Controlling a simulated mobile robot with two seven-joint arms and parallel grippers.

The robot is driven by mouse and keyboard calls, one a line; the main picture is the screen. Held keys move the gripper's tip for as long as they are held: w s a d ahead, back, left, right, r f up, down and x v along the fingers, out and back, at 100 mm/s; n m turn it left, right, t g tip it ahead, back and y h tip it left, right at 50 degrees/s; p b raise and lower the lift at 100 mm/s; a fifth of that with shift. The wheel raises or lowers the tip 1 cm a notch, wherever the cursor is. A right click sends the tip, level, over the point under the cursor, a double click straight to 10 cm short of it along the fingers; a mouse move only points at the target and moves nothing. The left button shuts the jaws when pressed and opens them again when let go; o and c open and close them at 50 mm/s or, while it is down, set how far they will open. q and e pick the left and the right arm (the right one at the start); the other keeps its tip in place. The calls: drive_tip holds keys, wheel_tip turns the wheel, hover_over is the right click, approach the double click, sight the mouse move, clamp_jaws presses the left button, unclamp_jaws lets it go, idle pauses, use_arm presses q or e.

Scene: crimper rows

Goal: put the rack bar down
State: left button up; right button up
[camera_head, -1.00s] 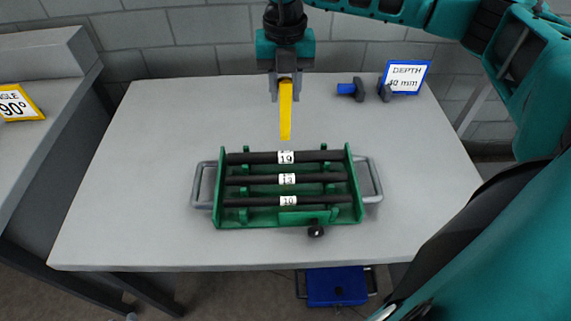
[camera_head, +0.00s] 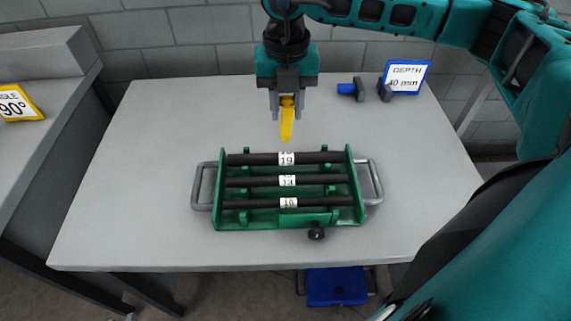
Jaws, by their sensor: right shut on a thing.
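My right gripper (camera_head: 288,108) hangs over the back middle of the grey table, pointing down, and is shut on a yellow bar (camera_head: 287,128), the likely rack bar. The bar's free end points toward the front, behind the green rack (camera_head: 219,222) and apart from it in the picture. I cannot tell its height above the table. The rack holds black rods with white number labels: the rear rod (camera_head: 245,159) reads 19, and the middle rod (camera_head: 245,182) and front rod (camera_head: 245,204) have smaller, blurred labels. My left gripper is not in view.
The rack has grey side handles and a black knob (camera_head: 316,234) in front. A blue-and-black tool (camera_head: 351,89) lies near a "DEPTH 40 mm" sign (camera_head: 404,76) at the back right. The grey table (camera_head: 130,200) is clear left and right of the rack.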

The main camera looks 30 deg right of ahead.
drive_tip(key=s+a+f+b, duration=0.4)
drive_tip(key=s, duration=0.2)
drive_tip(key=shift+f, duration=0.4)
idle(0.4)
drive_tip(key=shift+s, duration=0.1)
idle(0.3)
